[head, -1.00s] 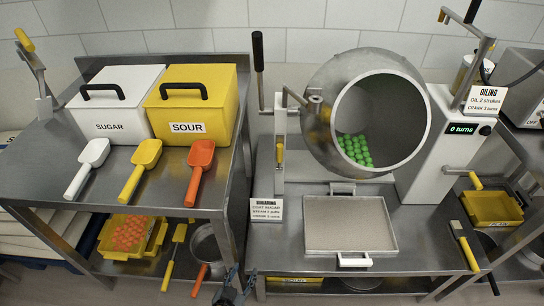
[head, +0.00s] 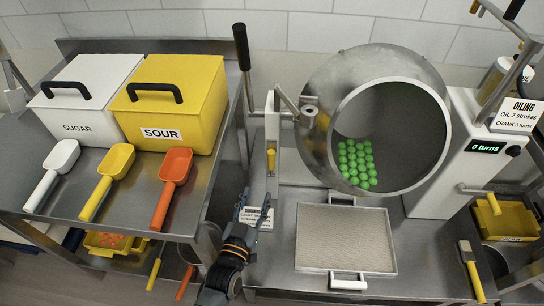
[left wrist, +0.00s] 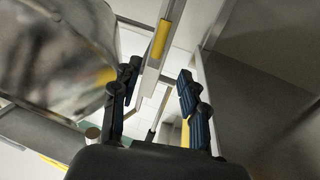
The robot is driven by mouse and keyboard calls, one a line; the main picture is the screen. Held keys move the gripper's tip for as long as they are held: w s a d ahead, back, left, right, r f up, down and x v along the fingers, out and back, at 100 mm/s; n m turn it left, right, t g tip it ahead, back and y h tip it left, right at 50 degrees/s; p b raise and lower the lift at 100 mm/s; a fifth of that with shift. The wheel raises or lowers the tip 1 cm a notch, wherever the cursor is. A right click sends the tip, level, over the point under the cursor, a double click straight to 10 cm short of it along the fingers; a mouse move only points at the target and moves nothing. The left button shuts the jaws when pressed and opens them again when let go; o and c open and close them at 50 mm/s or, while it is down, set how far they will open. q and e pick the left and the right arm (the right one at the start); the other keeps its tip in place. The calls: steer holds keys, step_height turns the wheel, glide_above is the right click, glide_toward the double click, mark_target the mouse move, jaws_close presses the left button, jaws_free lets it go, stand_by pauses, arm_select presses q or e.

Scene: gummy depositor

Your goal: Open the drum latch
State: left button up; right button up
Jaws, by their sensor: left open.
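The steel drum (head: 345,75) is tilted with its round mouth facing me, and green gummies (head: 355,163) lie inside. A white upright post (head: 272,130) stands at its left, with a small yellow handle (head: 271,160) on it, which looks like the latch. My left gripper (head: 253,207) is open and empty, below the yellow handle and in front of a small sign. In the left wrist view the yellow handle (left wrist: 160,40) is beyond the open fingers (left wrist: 158,78), apart from them. My right gripper is not in view.
A tray (head: 345,240) lies below the drum. SUGAR (head: 85,100) and SOUR (head: 185,105) bins and three scoops stand on the left table. A black-knobbed lever (head: 241,50) rises left of the post. A crank (head: 475,191) sticks out at the right.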

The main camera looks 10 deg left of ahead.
arm_select(q)
glide_toward(270, 161)
steer(key=w, duration=0.3)
steer(key=w+d, duration=0.1)
steer(key=w, duration=0.3)
steer(key=shift+w+d+f, duration=0.1)
steer(key=shift+d, duration=0.1)
steer(key=shift+w+d, duration=0.1)
steer(key=shift+w, duration=0.65)
steer(key=c, duration=0.7)
jaws_close()
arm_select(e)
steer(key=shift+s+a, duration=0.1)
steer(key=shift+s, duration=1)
